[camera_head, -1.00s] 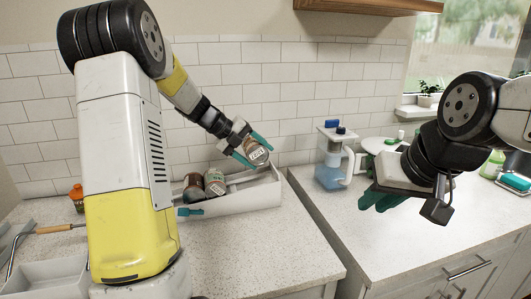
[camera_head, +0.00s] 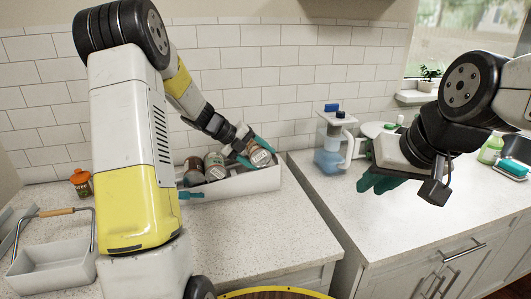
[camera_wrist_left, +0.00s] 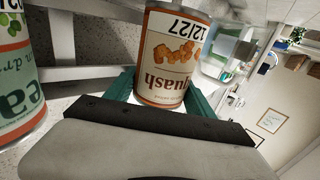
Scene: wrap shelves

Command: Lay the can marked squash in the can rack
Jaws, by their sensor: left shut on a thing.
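The squash can (camera_wrist_left: 163,60), with an orange-brown label and "12/27" on it, is between the teal fingers of my left gripper (camera_wrist_left: 160,95). In the head view the can (camera_head: 261,158) lies tilted at the right part of the white can rack (camera_head: 235,187), low behind its front wall. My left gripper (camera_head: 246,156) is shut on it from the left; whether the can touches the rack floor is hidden. My right gripper (camera_head: 377,181) hangs over the right counter, away from the rack; its finger gap is unclear.
Two other cans, a dark one (camera_head: 194,170) and a greenish one (camera_head: 215,166), lie in the rack's left part. A can with a pea label (camera_wrist_left: 20,85) shows in the wrist view. A blue-topped jug (camera_head: 331,140) stands right. An orange-lidded jar (camera_head: 81,183) and grey tray (camera_head: 52,265) are left.

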